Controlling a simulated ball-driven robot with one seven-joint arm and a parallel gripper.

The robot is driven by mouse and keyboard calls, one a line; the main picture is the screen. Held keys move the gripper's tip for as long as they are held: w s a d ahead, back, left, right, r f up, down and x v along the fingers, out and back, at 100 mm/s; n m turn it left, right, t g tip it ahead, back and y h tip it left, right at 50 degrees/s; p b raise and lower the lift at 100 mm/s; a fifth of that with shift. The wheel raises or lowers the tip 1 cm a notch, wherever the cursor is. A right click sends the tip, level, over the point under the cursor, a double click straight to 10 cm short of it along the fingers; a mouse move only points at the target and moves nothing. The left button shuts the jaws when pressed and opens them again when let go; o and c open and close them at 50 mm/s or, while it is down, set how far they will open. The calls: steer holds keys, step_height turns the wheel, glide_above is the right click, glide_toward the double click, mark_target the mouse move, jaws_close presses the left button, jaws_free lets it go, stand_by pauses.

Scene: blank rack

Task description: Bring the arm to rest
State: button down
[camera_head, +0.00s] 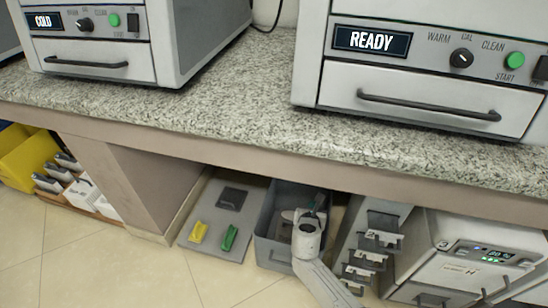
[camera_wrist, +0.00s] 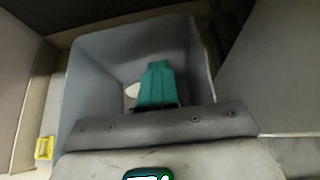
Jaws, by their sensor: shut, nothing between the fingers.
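My arm reaches down below the counter, and its white wrist covers part of the grey bin (camera_head: 268,250) in the head view. My gripper (camera_wrist: 159,66) shows in the wrist view as teal fingers held together and empty. The fingers point into the mouth of the grey bin, which also shows in the wrist view (camera_wrist: 92,75). A pale round shape (camera_wrist: 131,90) shows inside the bin, partly behind the fingers. I cannot tell how far the fingertips are from the bin's floor.
A grey mat (camera_head: 212,240) left of the bin bears a yellow piece (camera_head: 198,232), a green piece (camera_head: 229,238) and a dark square (camera_head: 232,198). A stepped grey rack (camera_head: 378,240) and a white unit (camera_head: 465,262) stand right. The granite counter (camera_head: 230,110) overhangs.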

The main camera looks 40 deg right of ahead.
steer(key=s+a+r+m+g+y, duration=0.2)
steer(key=s+a+r+m+y, duration=0.15)
steer(key=s+a+m, duration=0.4)
steer(key=s+a+r+m+g+y, duration=0.25)
steer(key=s+a+r+m, duration=0.2)
steer(key=s+m, duration=0.6)
steer(key=s+a+r+m+g+y, duration=0.2)
steer(key=s+a+r+m+y, duration=0.15)
steer(key=s+a+m, duration=0.4)
step_height(320, 180, up, 28)
steer(key=s+d+p, duration=0.1)
steer(key=p, duration=2.8)
steer(key=shift+s+r+p, duration=0.15)
steer(key=shift+r+p, duration=0.1)
steer(key=shift+p, duration=0.05)
